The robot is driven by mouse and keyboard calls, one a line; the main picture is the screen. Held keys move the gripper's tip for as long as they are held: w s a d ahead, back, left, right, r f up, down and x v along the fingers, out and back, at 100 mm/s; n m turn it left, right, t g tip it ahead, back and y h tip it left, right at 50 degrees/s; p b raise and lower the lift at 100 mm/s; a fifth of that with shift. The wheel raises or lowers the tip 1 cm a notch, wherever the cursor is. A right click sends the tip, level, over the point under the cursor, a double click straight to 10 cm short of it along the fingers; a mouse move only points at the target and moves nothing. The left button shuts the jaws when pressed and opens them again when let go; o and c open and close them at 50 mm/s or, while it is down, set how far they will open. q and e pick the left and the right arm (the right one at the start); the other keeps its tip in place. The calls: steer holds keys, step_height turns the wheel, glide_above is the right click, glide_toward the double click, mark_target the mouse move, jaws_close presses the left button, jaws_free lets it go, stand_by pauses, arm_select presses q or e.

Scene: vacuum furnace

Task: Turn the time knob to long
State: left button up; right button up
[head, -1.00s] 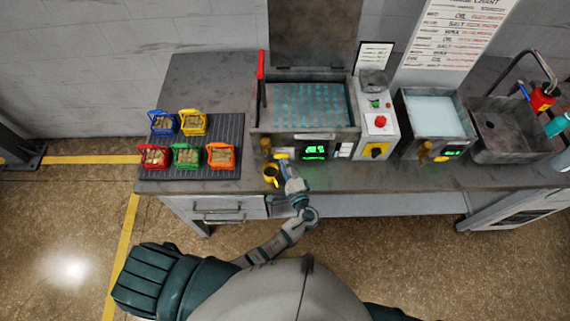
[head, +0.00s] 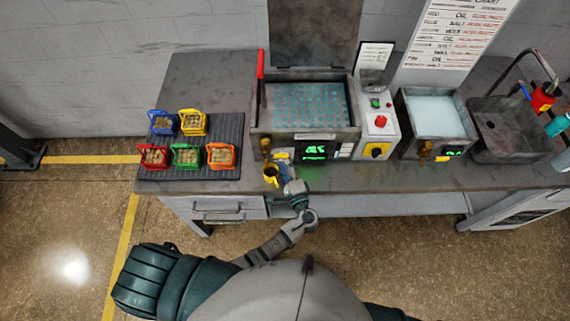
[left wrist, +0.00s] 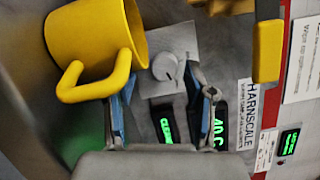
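A pale round knob (left wrist: 165,67) sits on a light plate (left wrist: 172,50) in the left wrist view; I cannot read its markings. My left gripper (left wrist: 163,78) is open, one finger on each side of the knob in that view, with no clear contact. In the head view the left gripper (head: 290,183) is in front of the large bath's (head: 340,135) front panel, which bears a green display (head: 314,151). The knob is too small to make out there. My right gripper is not in view.
A control box (head: 392,126) with a red button and a black knob on yellow stands right of the bath. Several coloured baskets sit on a dark mat (head: 225,130) at left.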

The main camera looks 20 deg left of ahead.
arm_select(q)
steer(key=shift+r, duration=0.1)
steer(key=v, duration=1.2)
stand_by(0.4)
